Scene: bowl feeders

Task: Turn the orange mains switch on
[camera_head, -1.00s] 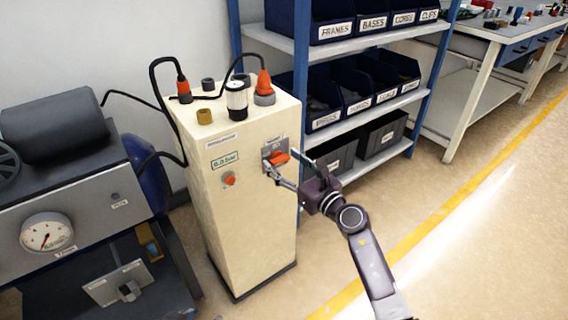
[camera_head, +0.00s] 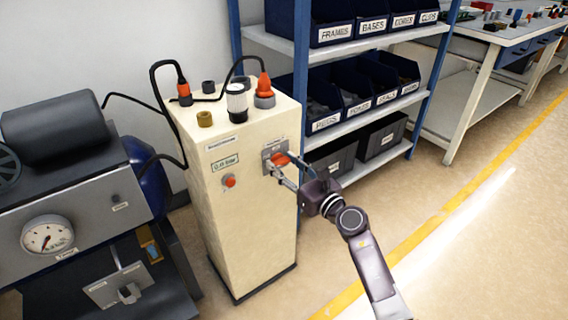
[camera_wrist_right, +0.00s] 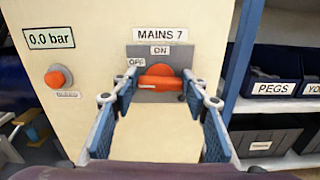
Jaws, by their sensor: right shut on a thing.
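The orange mains switch (camera_wrist_right: 160,83) is on a grey plate under a "MAINS 7" label in the right wrist view. Its bar handle lies level, with "OFF" at its upper left and "ON" above. In the head view the switch (camera_head: 279,159) is on the front of the cream cabinet (camera_head: 250,215). My right gripper (camera_head: 286,167) is at the switch. In the right wrist view its fingers (camera_wrist_right: 157,85) are on either side of the orange handle and shut on its ends. My left gripper is not in view.
An orange button (camera_wrist_right: 58,77) and a "0.0 bar" display (camera_wrist_right: 49,39) are left of the switch. A blue-posted shelf (camera_head: 345,128) with labelled bins stands close on the right. A compressor (camera_head: 62,128) is on the left. The floor (camera_head: 440,190) in front is clear.

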